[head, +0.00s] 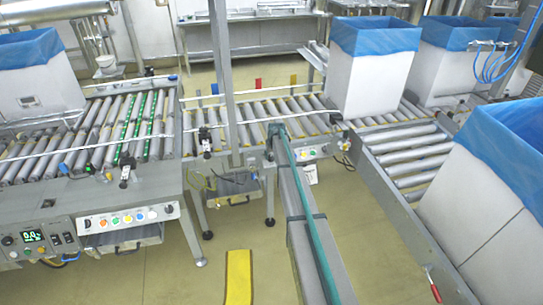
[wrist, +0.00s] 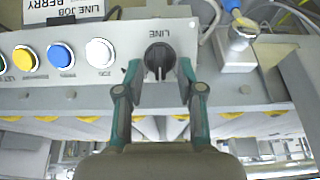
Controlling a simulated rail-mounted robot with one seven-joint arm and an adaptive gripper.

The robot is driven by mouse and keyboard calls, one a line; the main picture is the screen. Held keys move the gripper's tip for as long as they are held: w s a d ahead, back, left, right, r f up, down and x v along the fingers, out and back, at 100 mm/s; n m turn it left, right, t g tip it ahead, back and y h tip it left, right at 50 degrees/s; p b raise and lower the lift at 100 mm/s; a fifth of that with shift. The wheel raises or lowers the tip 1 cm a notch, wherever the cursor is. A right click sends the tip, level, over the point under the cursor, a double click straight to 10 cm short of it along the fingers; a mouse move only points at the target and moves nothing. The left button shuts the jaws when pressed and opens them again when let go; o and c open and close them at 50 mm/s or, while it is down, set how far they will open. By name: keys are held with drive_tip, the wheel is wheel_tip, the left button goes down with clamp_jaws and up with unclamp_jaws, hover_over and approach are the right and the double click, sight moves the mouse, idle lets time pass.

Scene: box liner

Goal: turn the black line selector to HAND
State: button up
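The black line selector (wrist: 159,60) is a round knob on a grey control panel (wrist: 110,22) in the wrist view. The word LINE above it in the picture reads upside down. My gripper (wrist: 159,72) has its two teal fingers spread, one on each side of the knob, with a visible gap to it on both sides. The fingertips are level with the knob; whether they touch the panel I cannot tell. The position labels, including HAND, cannot be read. I cannot clearly make out my gripper in the head view.
A white button (wrist: 100,52), a blue one (wrist: 61,55) and a yellow one (wrist: 25,58) sit left of the knob. A silver bracket (wrist: 236,52) with cables is close on the right. Roller conveyors (head: 410,155) and blue-lined boxes (head: 366,75) fill the head view.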

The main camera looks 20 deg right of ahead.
drive_tip(key=shift+w+f, duration=0.15)
drive_tip(key=shift+f, duration=0.35)
clamp_jaws()
drive_tip(key=n+b, duration=0.1)
drive_tip(key=n+h+b, duration=0.1)
drive_tip(key=n, duration=0.1)
drive_tip(key=shift+a+f+b, duration=0.15)
drive_tip(key=shift+a+b, duration=0.05)
drive_tip(key=shift+b, duration=0.15)
drive_tip(key=n+h+b, duration=0.1)
drive_tip(key=n, duration=0.1)
drive_tip(key=n+b, duration=0.1)
drive_tip(key=n, duration=0.1)
drive_tip(key=shift+a+n+t+h, duration=0.15)
drive_tip(key=shift+n+t+h, duration=0.15)
drive_tip(key=shift+n+h, duration=0.1)
idle(0.4)
